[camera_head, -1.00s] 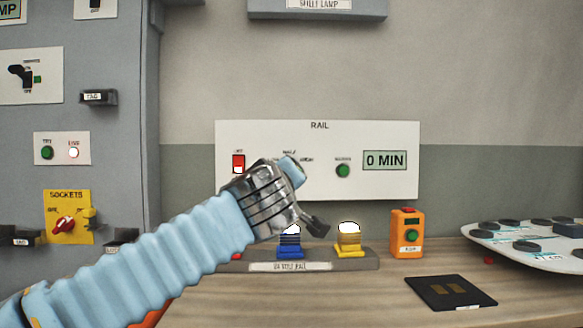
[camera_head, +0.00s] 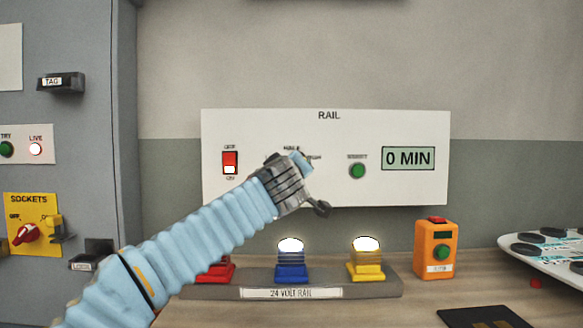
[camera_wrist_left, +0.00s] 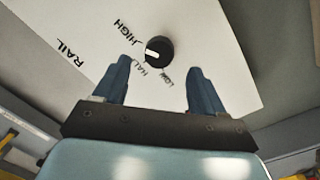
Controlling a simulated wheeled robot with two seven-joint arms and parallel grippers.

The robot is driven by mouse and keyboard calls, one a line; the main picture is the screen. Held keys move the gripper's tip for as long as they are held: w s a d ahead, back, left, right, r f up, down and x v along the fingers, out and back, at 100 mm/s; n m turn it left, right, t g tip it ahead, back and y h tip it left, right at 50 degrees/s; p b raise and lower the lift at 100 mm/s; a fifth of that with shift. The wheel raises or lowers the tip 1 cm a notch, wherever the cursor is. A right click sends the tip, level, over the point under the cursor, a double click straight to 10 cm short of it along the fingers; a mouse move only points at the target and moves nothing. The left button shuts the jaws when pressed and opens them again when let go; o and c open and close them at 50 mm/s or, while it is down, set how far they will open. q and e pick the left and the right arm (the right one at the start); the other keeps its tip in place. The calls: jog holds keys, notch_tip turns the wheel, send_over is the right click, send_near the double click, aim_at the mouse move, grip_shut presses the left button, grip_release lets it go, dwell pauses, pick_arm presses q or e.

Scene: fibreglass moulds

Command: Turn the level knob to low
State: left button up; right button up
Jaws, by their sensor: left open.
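The level knob (camera_wrist_left: 160,51) is a round black dial with a white pointer on the white rail panel (camera_wrist_left: 218,60). In the left wrist view its pointer is turned left, towards the HALF side; the exact setting is hard to tell. LOW is printed below the knob and HIGH at its upper left. My left gripper (camera_wrist_left: 159,72) is open and empty, its two blue fingers apart with the knob beyond the gap. In the head view my left gripper (camera_head: 302,165) is in front of the panel (camera_head: 405,125) and hides the knob. My right gripper is out of view.
The panel also bears a red and white switch (camera_head: 230,162), a green button (camera_head: 357,171) and a 0 MIN display (camera_head: 408,158). Below stand blue (camera_head: 291,265) and yellow (camera_head: 366,263) lamps. An orange box (camera_head: 435,249) stands to the right.

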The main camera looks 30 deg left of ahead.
pick_arm(q)
jog(key=x, duration=0.5)
jog(key=shift+p, duration=0.3)
jog(key=shift+c, duration=0.3)
jog(key=c, duration=1)
